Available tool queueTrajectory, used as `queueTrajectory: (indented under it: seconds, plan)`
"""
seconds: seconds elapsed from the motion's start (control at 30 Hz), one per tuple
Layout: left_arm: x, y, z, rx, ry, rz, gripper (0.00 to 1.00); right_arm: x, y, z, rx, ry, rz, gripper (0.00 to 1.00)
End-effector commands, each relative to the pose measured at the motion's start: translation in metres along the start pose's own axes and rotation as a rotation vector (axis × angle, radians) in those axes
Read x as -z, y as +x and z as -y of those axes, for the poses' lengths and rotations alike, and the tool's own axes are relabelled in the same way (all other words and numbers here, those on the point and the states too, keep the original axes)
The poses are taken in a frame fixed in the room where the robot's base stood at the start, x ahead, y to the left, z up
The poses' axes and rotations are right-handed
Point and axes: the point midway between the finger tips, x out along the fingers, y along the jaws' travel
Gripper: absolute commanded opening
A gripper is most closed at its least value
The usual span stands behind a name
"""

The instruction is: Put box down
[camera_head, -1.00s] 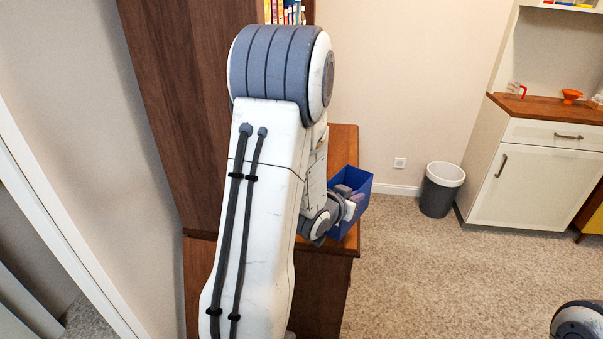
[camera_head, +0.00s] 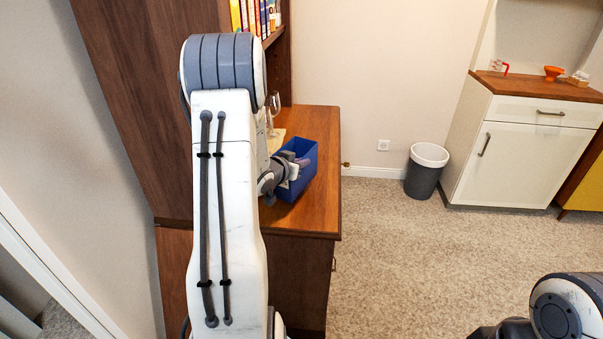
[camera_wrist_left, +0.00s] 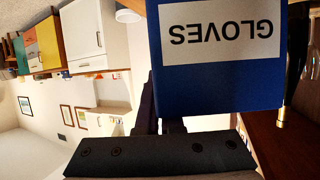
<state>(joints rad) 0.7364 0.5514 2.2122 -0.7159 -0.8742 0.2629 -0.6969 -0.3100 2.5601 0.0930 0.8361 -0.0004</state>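The blue box (camera_head: 303,178), open at the top, is over the wooden counter top of the hutch in the head view. In the left wrist view its blue face (camera_wrist_left: 220,85) fills the upper middle, with a white GLOVES label upside down. My left gripper (camera_head: 290,168) is at the box's near left side and appears shut on its wall; the fingertips are partly hidden. Whether the box's bottom touches the counter (camera_head: 322,135) cannot be told. My right arm shows only at the lower right of the head view; its gripper is out of view.
A glass (camera_head: 273,105) stands on the counter behind the box, beside my left arm. Books (camera_head: 255,15) fill a shelf above. A grey bin (camera_head: 424,172) stands on the floor to the right, next to a white cabinet (camera_head: 520,155). The carpet between is clear.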

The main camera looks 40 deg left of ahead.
Motion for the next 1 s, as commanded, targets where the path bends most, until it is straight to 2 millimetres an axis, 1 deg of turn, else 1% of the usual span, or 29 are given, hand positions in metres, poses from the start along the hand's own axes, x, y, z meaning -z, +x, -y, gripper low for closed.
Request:
queueTrajectory:
  seconds: [0.03, 0.13, 0.3, 0.4, 0.67, 0.8, 0.83, 0.87, 0.9, 1.0]
  plan:
    - [-0.001, 0.004, 0.003, 0.0, 0.001, -0.001, 0.0, 0.0, 0.0, 0.0, 0.0, 0.0, 0.0, 0.0]
    - [-0.004, 0.009, 0.005, -0.002, 0.001, -0.001, 0.0, 0.0, 0.0, 0.0, 0.0, 0.0, 0.0, 0.0]
    - [-0.028, 0.019, 0.004, -0.003, -0.001, 0.002, 0.0, 0.0, 0.003, 0.0, 0.0, 0.0, 0.0, 0.0]
    - [-0.037, 0.023, 0.004, -0.002, 0.0, 0.0, 0.0, 0.0, 0.004, 0.0, 0.0, 0.0, 0.0, 0.0]
    - [-0.038, 0.024, 0.004, -0.002, 0.003, -0.002, 0.0, 0.0, 0.003, 0.0, 0.0, 0.0, 0.0, 0.0]
    - [-0.042, 0.025, 0.004, -0.002, 0.002, -0.002, 0.0, 0.0, 0.007, -0.001, 0.0, 0.0, 0.0, 0.0]
    - [-0.043, 0.025, 0.004, -0.002, 0.002, 0.0, 0.07, 0.0, 0.007, -0.001, 0.0, 0.0, 0.0, 0.0]
    - [-0.042, 0.025, 0.004, -0.002, 0.002, 0.0, 0.19, 0.0, 0.006, 0.0, 0.0, 0.0, 0.0, 0.0]
    - [-0.042, 0.025, 0.004, -0.002, 0.002, 0.0, 0.34, 0.0, 0.006, 0.0, 0.0, 0.0, 0.0, 0.0]
    - [-0.042, 0.025, 0.004, -0.002, 0.002, 0.0, 0.34, 0.0, 0.006, 0.0, 0.0, 0.0, 0.0, 0.0]
